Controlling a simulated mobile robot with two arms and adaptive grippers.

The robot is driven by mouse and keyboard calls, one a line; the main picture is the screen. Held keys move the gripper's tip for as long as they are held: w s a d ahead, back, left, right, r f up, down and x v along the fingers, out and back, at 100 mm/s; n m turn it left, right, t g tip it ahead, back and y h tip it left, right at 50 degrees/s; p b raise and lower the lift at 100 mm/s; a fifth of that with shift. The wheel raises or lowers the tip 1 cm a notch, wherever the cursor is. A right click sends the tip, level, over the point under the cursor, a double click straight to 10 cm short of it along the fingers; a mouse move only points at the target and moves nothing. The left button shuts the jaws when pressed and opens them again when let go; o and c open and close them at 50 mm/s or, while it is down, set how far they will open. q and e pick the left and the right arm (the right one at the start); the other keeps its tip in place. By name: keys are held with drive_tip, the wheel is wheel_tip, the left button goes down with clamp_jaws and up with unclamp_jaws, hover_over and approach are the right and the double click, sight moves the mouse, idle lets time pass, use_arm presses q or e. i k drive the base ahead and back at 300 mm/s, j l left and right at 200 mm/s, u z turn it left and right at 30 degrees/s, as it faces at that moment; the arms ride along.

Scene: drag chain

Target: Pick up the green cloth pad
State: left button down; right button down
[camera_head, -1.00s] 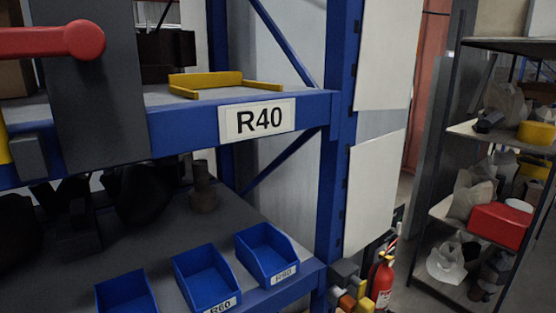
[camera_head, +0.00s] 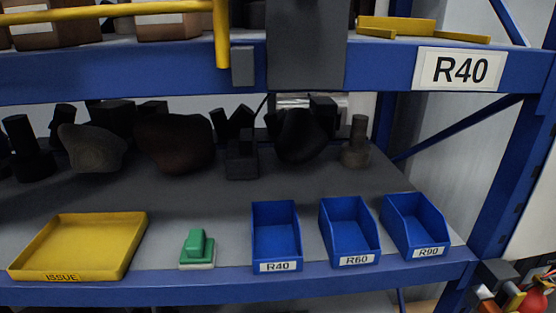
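A small green item (camera_head: 197,244), which looks like the green cloth pad, sits on the lower shelf near its front edge. It has a raised green block on top and a pale, thin layer at its bottom edge. It stands between a yellow tray marked ISSUE (camera_head: 130,226) and a blue bin marked R40 (camera_head: 277,267). Nothing covers it. Neither of my grippers shows in the head view.
Blue bins marked R60 (camera_head: 356,260) and R90 (camera_head: 428,252) stand to the right. Dark lumpy parts (camera_head: 176,142) line the shelf's back. The upper blue beam (camera_head: 130,72) and a grey panel (camera_head: 305,45) overhang the shelf. Bare shelf surrounds the green item.

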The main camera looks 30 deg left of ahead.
sight(198, 251)
drive_tip(key=u, duration=1.4)
